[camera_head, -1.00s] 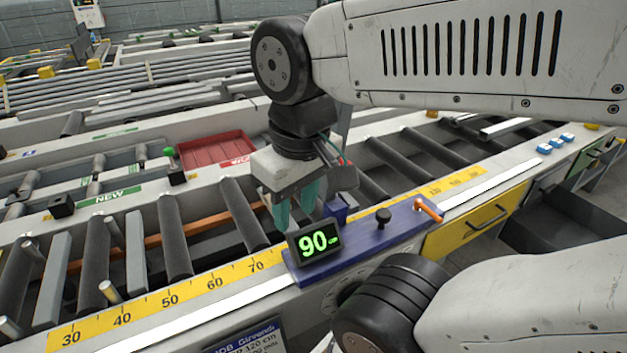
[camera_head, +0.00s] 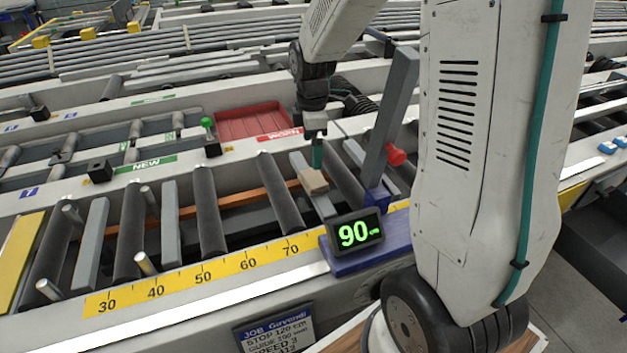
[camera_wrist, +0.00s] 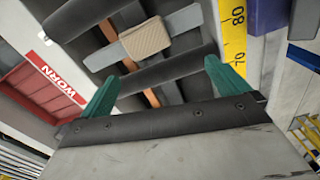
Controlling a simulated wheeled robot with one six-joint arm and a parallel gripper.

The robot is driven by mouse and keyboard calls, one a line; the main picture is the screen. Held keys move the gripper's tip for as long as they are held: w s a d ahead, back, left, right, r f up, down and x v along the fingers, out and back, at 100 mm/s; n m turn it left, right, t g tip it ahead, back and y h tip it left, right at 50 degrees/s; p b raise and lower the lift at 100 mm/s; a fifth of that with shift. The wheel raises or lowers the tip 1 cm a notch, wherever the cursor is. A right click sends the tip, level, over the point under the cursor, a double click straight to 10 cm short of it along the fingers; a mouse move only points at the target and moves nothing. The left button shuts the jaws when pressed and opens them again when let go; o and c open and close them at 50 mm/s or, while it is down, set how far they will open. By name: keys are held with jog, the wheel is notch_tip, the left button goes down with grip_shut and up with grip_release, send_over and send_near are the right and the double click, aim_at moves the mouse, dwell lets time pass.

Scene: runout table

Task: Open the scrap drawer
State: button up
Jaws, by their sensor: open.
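No label tells me which is the scrap drawer. My gripper (camera_head: 316,152) is over the roller table, far left of these fronts, with a tan block (camera_head: 313,182) just below its fingers. In the wrist view my gripper (camera_wrist: 164,90) has its teal fingers wide apart with nothing between them.
A blue stop block (camera_head: 350,262) with a display reading 90 sits on the front rail by the yellow scale (camera_head: 200,275). A tilted grey bar (camera_head: 390,110) and a red knob (camera_head: 397,157) stand close right of my gripper. A red tray (camera_head: 250,122) lies behind.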

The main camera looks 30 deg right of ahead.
jog(key=n, duration=0.2)
send_over(313, 176)
notch_tip(313, 176, down, 5)
jog(key=shift+r, duration=0.1)
notch_tip(313, 176, down, 8)
jog(key=shift+w+r, duration=0.1)
jog(key=c, duration=0.9)
jog(key=shift+r, duration=0.15)
